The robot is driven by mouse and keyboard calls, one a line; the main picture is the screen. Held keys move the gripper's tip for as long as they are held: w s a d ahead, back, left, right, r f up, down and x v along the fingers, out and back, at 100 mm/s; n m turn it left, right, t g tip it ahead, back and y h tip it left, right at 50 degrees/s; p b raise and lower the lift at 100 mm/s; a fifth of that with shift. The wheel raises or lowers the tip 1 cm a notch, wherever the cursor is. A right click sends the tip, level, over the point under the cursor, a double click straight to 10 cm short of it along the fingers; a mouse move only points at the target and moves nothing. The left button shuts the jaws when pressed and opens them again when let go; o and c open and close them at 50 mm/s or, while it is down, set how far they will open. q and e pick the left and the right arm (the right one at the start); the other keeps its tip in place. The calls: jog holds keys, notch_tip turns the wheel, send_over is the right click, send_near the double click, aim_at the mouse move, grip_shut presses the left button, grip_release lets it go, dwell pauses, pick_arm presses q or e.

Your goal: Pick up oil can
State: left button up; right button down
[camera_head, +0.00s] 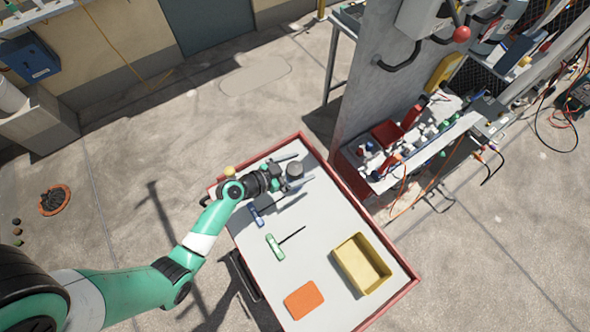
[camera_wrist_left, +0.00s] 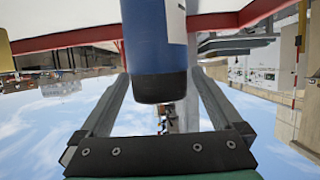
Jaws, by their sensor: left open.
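A blue cylinder with a dark end and a pale label (camera_wrist_left: 156,38), which looks like the oil can, fills the top middle of the left wrist view. In the head view a dark grey round top (camera_head: 295,168) shows at the far end of the table, between the fingers of my left gripper (camera_head: 303,169). The gripper is open, with one finger on each side of the cylinder; the wrist view shows small gaps beside it. The cylinder's lower part is hidden in the head view. My right gripper is not in view.
The red-edged table (camera_head: 325,225) also holds a blue-handled tool (camera_head: 256,215), a green T-handle tool (camera_head: 275,247), a yellow bin (camera_head: 361,263) and an orange pad (camera_head: 304,300). A grey panel (camera_head: 368,85) and a cluttered bench (camera_head: 415,140) stand to the right.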

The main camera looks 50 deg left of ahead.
pick_arm(q)
jog(key=shift+x, duration=0.9)
grip_shut()
